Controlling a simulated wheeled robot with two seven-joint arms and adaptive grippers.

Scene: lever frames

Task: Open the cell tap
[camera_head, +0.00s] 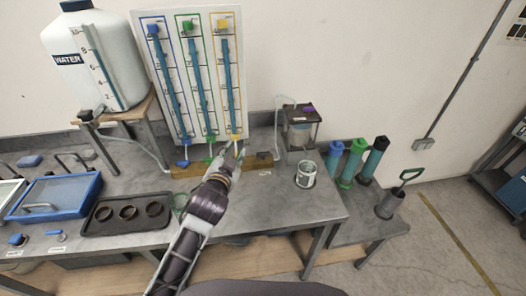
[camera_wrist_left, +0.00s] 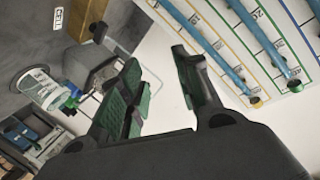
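The label reading CELL (camera_wrist_left: 58,18) lies on the grey bench at the upper left of the left wrist view. In the head view a small dark fitting (camera_head: 263,155) sits at the back of the bench, right of my left gripper (camera_head: 233,152). In the left wrist view the fingers of that gripper (camera_wrist_left: 160,78) are apart with nothing between them. The lever's exact position is hard to tell. My right gripper is not in view.
A black tray with rings (camera_head: 105,226) is at left. The bench's front right is clear.

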